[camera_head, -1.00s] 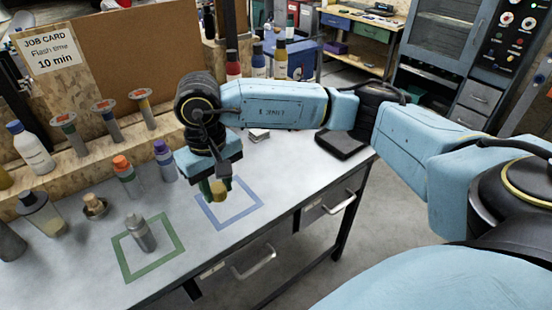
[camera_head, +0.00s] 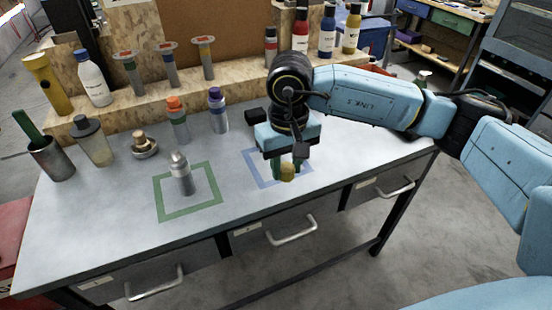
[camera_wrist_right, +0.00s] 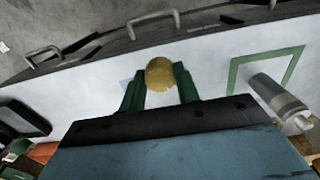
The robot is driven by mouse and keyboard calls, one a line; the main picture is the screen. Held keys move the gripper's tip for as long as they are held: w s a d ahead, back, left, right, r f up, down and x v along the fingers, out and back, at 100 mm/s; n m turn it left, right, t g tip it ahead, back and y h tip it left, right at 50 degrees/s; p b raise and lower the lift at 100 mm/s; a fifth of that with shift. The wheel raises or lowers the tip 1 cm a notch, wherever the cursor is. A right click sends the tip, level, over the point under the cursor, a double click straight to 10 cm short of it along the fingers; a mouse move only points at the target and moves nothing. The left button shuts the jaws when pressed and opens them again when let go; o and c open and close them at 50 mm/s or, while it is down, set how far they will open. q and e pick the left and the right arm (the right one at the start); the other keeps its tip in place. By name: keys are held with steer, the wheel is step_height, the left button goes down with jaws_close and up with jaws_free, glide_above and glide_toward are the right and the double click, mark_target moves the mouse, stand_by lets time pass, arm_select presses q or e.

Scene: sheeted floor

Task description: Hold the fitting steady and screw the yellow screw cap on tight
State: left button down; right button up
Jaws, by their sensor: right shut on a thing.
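The fitting (camera_head: 181,174) is a grey metal cylinder with a narrower top. It stands upright inside the green square on the table, and it also shows in the right wrist view (camera_wrist_right: 278,100), with nothing holding it. The yellow screw cap (camera_head: 288,172) is between the fingers of my right gripper (camera_head: 287,168), above the blue square. In the right wrist view the cap (camera_wrist_right: 160,74) sits between the two green fingertips, which are shut on it. The cap is apart from the fitting, to its right in the head view. My left gripper is not in view.
Bottles with orange (camera_head: 178,120) and purple (camera_head: 218,110) caps stand behind the green square (camera_head: 187,212). A brass-topped part (camera_head: 144,145), a capped jar (camera_head: 93,141) and a metal cup (camera_head: 51,158) stand at left. The table front is clear.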

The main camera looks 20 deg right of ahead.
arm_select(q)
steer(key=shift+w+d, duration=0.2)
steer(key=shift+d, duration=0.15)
arm_select(e)
steer(key=shift+w+a+r, duration=0.15)
steer(key=shift+w+a, duration=0.1)
steer(key=shift+w, duration=0.05)
steer(key=w+a+r, duration=0.5)
steer(key=a, duration=0.5)
steer(key=w+a+r, duration=0.6)
steer(key=a, duration=0.3)
steer(key=shift+w+a+r+m, duration=0.15)
steer(key=shift+a+r+m, duration=0.15)
steer(key=shift+a, duration=0.1)
